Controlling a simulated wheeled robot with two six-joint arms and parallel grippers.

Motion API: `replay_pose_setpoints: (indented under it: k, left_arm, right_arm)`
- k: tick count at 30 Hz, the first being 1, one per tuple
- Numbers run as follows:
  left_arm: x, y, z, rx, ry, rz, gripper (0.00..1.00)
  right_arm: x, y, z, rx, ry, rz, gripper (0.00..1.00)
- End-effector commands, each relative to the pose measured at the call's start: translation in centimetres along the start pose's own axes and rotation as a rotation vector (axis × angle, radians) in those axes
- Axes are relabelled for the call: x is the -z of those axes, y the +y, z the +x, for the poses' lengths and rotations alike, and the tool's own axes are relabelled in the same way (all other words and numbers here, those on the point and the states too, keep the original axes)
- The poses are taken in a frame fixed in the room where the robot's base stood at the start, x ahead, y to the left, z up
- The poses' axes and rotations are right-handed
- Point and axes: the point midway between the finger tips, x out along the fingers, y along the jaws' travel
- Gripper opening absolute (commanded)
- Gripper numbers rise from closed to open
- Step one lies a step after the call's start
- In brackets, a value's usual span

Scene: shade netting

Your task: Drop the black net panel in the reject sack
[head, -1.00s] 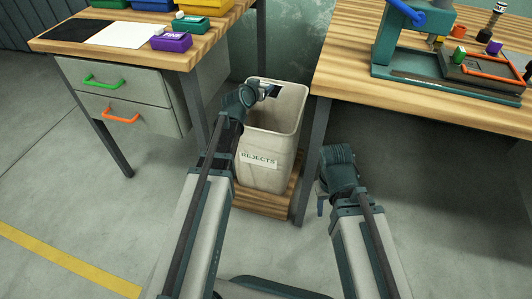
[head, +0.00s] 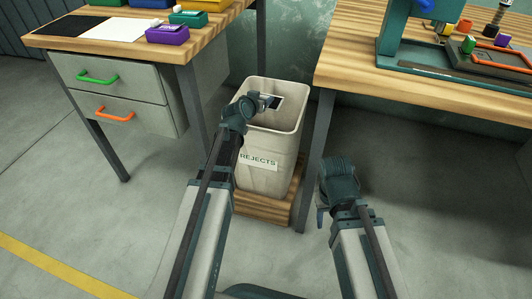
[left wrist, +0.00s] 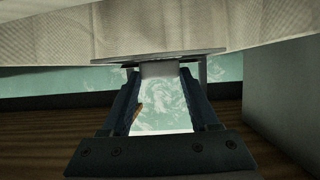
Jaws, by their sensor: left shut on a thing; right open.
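The beige reject sack (head: 262,140), labelled REJECTS, stands upright between the two benches with its mouth open. My left gripper (head: 268,101) is over the sack's mouth, inside its rim as seen from the head. It is shut on a small thin panel (head: 278,102), which looks pale with a dark edge here. In the left wrist view the panel (left wrist: 180,56) shows nearly edge-on as a dark, flat strip at the fingertips, so its net cannot be made out. My right gripper (head: 321,214) is open and empty, low in front of the right bench; its fingers are mostly hidden.
The sack stands on a low wooden base (head: 270,207). The left bench (head: 190,52) carries a black sheet, a white sheet and several coloured boxes. The right bench (head: 340,70) holds a teal press. Bench legs stand close on both sides of the sack.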

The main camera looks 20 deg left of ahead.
Motion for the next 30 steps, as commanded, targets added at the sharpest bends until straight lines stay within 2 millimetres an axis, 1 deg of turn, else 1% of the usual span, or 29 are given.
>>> replay_pose_setpoints:
  k: [5, 6, 11, 12, 23, 26, 30]
  left_arm:
    - [0.1, 0.0, 0.0, 0.000, 0.000, 0.000, 0.07]
    - [0.1, 0.0, 0.0, 0.000, 0.000, 0.000, 0.65]
    - [0.1, 0.0, 0.0, 0.000, 0.000, 0.000, 0.94]
    - [0.1, 0.0, 0.0, 0.000, 0.000, 0.000, 0.96]
    - [0.1, 0.1, -0.3, 0.000, 0.000, 0.000, 0.96]
    - [0.2, 0.3, -0.8, 0.000, 0.000, 0.000, 0.96]
    - [0.4, 0.8, -2.2, 0.000, 0.000, 0.001, 0.96]
  right_arm:
    - [0.0, 0.0, -0.1, 0.000, 0.000, 0.000, 0.50]
    - [0.0, 0.0, -0.1, 0.000, 0.000, 0.000, 0.50]
    - [0.0, 0.0, -0.1, 0.000, 0.000, 0.000, 0.50]
    - [0.0, 0.0, -0.1, 0.000, 0.000, 0.000, 0.50]
    - [0.0, 0.0, -0.2, 0.000, 0.000, 0.000, 0.50]
    - [0.0, 0.1, -0.5, 0.000, 0.000, 0.000, 0.50]
    - [-0.1, 0.1, -1.2, -0.001, -0.001, 0.001, 0.50]
